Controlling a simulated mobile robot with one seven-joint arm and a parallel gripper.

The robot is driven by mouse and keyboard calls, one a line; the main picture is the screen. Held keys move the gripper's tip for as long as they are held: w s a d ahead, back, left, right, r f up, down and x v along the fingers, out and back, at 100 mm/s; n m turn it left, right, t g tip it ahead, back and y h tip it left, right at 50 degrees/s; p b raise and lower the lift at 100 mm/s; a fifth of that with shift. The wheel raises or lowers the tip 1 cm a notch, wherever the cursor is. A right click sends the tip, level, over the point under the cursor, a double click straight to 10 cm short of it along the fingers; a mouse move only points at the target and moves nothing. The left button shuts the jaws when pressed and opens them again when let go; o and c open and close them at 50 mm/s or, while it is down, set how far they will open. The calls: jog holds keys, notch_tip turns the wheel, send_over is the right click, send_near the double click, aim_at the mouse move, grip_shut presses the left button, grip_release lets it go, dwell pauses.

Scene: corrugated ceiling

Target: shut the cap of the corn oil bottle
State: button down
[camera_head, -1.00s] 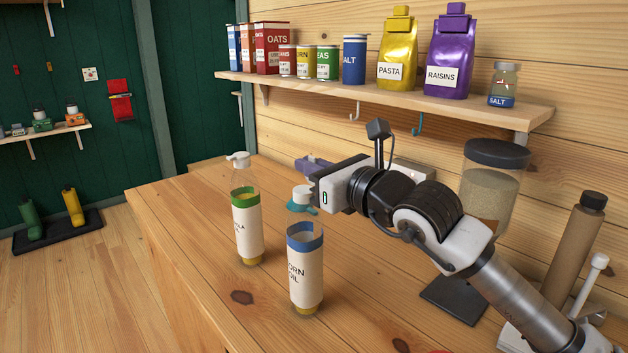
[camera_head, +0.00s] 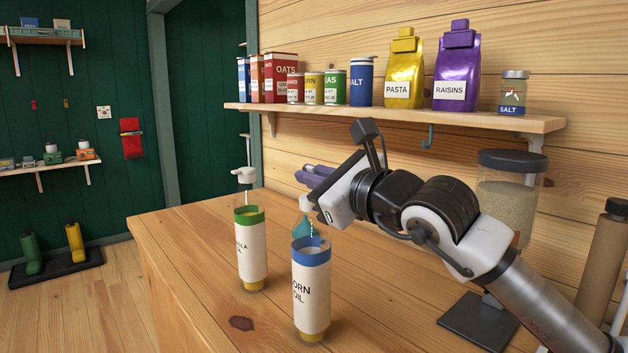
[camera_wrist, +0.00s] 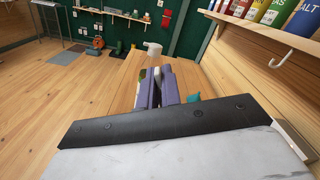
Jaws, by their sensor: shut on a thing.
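The corn oil bottle (camera_head: 311,285), white label with a blue band, stands upright at the counter's front. Its clear neck rises to a small white cap (camera_head: 306,202) right by my gripper, which partly covers it. My gripper (camera_head: 315,174) has purple fingers and is above and behind the bottle, its body tilted. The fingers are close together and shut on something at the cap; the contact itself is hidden. In the wrist view the two fingers (camera_wrist: 157,88) show side by side and hide the corn oil bottle. Whether the cap is fully closed cannot be told.
A canola bottle (camera_head: 251,250) with a green band and white top stands just left. A teal thing (camera_head: 303,226) shows behind the corn oil bottle's neck. A wall shelf (camera_head: 400,117) with packages runs above my arm. A large jar (camera_head: 510,195) stands right. The counter's left part is clear.

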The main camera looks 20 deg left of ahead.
jog(key=c, duration=1.6)
grip_release()
jog(key=shift+d, duration=0.1)
